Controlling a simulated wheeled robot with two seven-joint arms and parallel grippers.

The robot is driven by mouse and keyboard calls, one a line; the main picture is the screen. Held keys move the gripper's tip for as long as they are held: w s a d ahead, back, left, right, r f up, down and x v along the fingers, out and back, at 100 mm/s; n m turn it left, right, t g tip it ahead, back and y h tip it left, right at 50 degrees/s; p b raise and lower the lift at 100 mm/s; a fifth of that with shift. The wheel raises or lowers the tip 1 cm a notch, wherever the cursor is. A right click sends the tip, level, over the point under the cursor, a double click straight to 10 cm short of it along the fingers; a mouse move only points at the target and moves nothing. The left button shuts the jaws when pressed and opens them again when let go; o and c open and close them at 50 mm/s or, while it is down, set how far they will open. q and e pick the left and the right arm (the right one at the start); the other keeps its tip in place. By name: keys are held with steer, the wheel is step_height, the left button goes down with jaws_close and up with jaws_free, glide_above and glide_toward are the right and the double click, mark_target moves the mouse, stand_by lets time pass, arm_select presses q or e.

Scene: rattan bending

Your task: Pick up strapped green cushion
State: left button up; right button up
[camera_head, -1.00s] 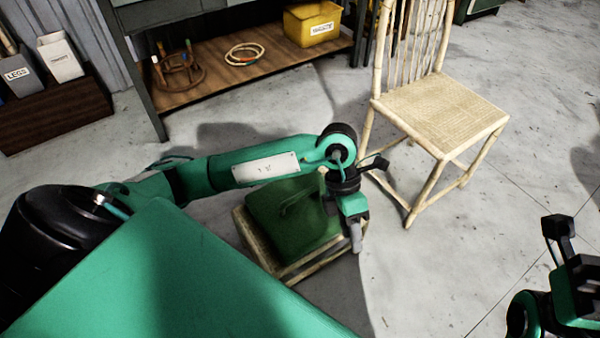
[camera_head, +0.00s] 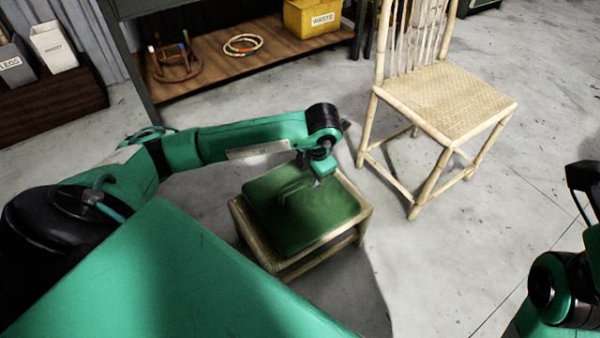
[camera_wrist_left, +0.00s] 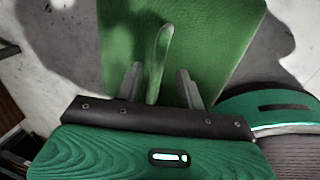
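The green cushion (camera_head: 325,212) lies flat on a low rattan stool in the head view, with a raised green strap (camera_head: 290,188) on its top. My left gripper (camera_head: 316,178) is over the cushion beside the strap. In the left wrist view, the strap (camera_wrist_left: 160,52) stands up between the two spread grey fingers of the left gripper (camera_wrist_left: 160,71), with gaps on both sides. The cushion (camera_wrist_left: 220,35) fills the area beyond them. My right gripper (camera_head: 584,178) is partly cut off at the right edge, so its fingers cannot be read.
The low rattan stool (camera_head: 350,229) stands on bare concrete floor. A rattan chair (camera_head: 450,100) stands to its right. Behind is a wooden shelf (camera_head: 205,75) with rattan rings and a yellow bin (camera_head: 312,18). Grey and white bins (camera_head: 53,50) stand at the far left.

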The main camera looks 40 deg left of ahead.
mark_target(305, 180)
arm_select(q)
steer(key=shift+s+a+f+b, duration=0.1)
steer(key=shift+a+f+b, duration=0.15)
steer(key=shift+f+b, duration=0.5)
steer(key=shift+w+a+f+b, duration=0.15)
steer(key=shift+f+b, duration=0.35)
steer(key=shift+f, duration=0.5)
steer(key=shift+s+a+f+b, duration=0.15)
steer(key=shift+a+f+b, duration=0.15)
steer(key=shift+f+b, duration=0.45)
steer(key=shift+f, duration=0.1)
jaws_close()
